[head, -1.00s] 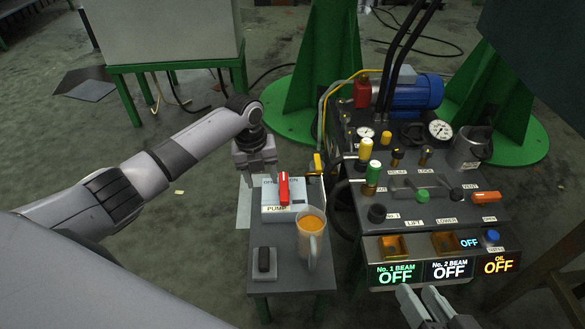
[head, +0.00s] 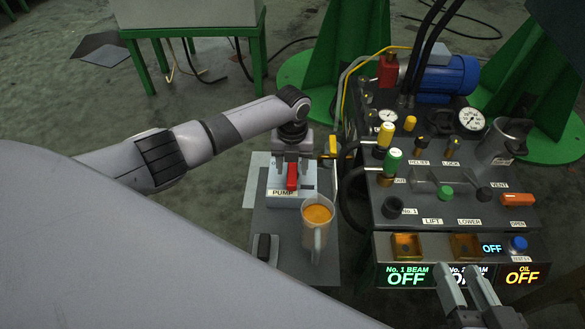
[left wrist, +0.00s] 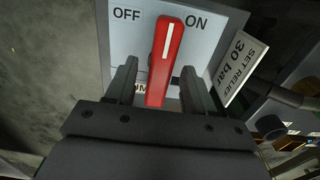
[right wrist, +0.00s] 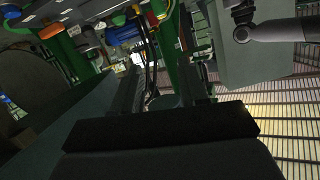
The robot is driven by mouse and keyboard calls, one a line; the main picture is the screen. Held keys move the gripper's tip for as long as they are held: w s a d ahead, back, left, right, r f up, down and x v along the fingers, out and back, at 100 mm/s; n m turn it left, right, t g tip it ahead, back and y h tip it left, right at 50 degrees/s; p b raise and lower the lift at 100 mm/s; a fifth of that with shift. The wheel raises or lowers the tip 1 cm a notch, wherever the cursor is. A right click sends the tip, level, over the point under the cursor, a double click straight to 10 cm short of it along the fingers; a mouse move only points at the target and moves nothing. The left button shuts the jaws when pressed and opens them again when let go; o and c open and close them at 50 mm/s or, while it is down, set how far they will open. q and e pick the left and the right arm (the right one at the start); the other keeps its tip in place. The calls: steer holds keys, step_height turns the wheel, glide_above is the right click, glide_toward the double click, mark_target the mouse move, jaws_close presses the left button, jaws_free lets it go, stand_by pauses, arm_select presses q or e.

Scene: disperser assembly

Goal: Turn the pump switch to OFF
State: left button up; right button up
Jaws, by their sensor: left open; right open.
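The pump switch's red lever (head: 292,176) stands on a light box labelled PUMP (head: 285,193) on the small side table. In the left wrist view the lever (left wrist: 166,48) points up between the OFF and ON labels, leaning slightly towards ON. My left gripper (head: 292,163) is over the box, open, with its fingers on either side of the lever; it also shows in the left wrist view (left wrist: 160,72). A gap shows between each finger and the lever. My right gripper (head: 458,277) is open and empty in front of the console's display panel.
A mug of orange liquid (head: 317,230) stands close in front of the switch box. A black device (head: 263,247) lies to its left. The console (head: 440,215) with valves and knobs is on the right. A "SET RELIEF 30 bar" label (left wrist: 240,62) is beside the box.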

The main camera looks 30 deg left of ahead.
arm_select(q)
steer(key=shift+f, duration=0.1)
jaws_close()
